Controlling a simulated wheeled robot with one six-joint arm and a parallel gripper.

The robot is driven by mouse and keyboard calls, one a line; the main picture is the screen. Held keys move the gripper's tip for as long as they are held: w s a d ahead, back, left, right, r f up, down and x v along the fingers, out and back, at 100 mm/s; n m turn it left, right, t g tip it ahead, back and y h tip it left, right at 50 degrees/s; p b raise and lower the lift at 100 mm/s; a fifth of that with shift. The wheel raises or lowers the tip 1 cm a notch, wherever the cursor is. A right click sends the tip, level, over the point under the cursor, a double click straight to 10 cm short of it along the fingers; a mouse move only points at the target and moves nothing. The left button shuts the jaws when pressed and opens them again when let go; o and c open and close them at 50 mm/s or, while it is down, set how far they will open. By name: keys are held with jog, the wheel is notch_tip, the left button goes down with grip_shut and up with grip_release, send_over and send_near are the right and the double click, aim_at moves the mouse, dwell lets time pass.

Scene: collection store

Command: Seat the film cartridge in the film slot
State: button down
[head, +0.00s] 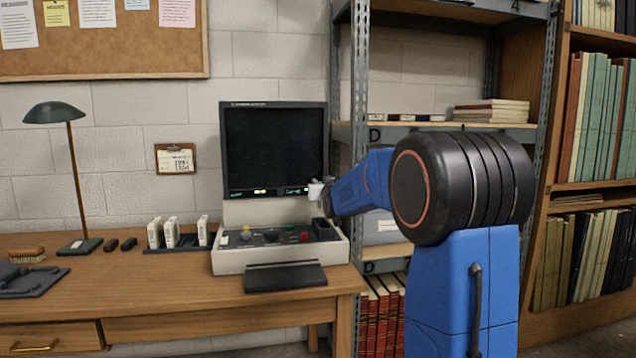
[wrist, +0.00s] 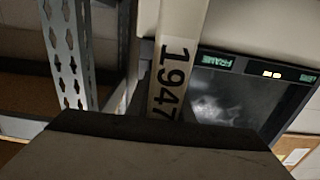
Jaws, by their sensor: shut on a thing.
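My gripper (head: 326,198) is shut on a pale film cartridge (head: 316,190), held up in front of the lower right of the reader screen (head: 272,146). In the wrist view the cartridge (wrist: 172,75) shows the label "1947" along its face. The cartridge is above the right side of the reader's console (head: 228,262) and looks apart from it. A dark recessed block (head: 323,230) sits at the console's right end, below the gripper. I cannot tell for certain whether this is the film slot; no slot opening shows clearly.
A dark rack (head: 186,249) with three pale cartridges and a gap stands left of the reader. A green lamp (head: 75,180) stands further left. Metal shelving (head: 360,90) rises close behind my arm; its perforated post (wrist: 62,50) shows in the wrist view.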

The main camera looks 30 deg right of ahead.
jog(key=shift+f, duration=2.85)
jog(key=shift+f, duration=0.5)
jog(key=c, duration=1.8)
grip_release()
jog(key=shift+c, duration=0.2)
jog(key=v, duration=1.1)
jog(key=shift+s+a, duration=0.1)
